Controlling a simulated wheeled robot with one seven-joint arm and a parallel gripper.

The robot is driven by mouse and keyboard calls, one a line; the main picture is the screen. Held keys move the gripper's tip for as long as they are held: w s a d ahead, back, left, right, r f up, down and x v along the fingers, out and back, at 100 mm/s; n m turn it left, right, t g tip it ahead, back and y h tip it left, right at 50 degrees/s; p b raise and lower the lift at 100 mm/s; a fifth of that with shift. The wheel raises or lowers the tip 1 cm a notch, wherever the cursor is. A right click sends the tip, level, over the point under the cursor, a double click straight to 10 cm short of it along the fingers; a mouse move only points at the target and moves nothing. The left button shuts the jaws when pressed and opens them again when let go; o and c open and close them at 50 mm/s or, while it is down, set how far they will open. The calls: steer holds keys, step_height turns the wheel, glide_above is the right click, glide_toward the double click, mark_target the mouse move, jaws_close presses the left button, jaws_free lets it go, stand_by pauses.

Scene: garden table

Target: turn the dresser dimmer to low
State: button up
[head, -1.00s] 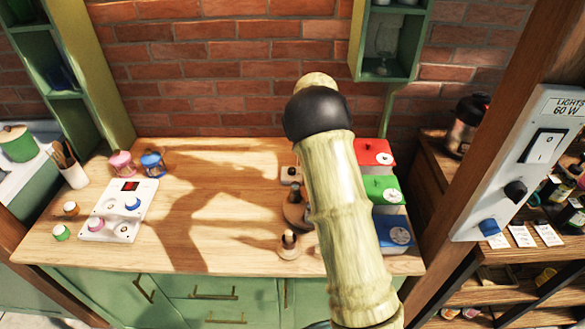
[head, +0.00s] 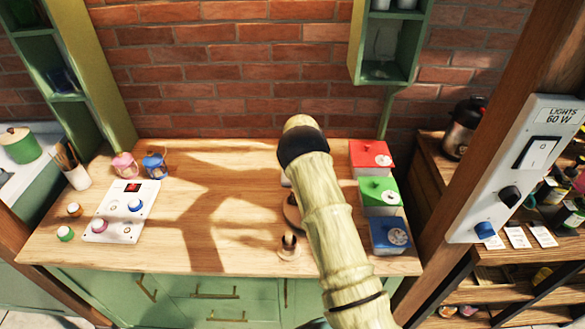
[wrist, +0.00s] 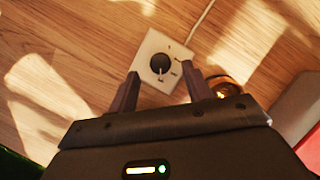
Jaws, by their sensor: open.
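The dimmer (wrist: 148,47) is a small pale square plate with a round dark knob (wrist: 160,64) and tiny marks around it. It lies on the wooden dresser top, with a thin cable running from it. The marks are too small to read. My gripper (wrist: 162,84) is open, with its two dark fingers on either side of the knob's near side in the wrist view. I cannot tell how high the fingers are above the plate; nothing is between them but the dimmer. In the head view my arm hides the gripper and nearly all of the dimmer.
Red (head: 369,153), green (head: 377,190) and blue (head: 386,232) boxes stand right of my arm. A small wooden peg piece (head: 289,247) stands near the front. A white control panel (head: 121,213) lies to the left. The dresser's middle (head: 225,225) is clear.

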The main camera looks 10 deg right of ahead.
steer(key=shift+x, duration=1.5)
steer(key=c, duration=1)
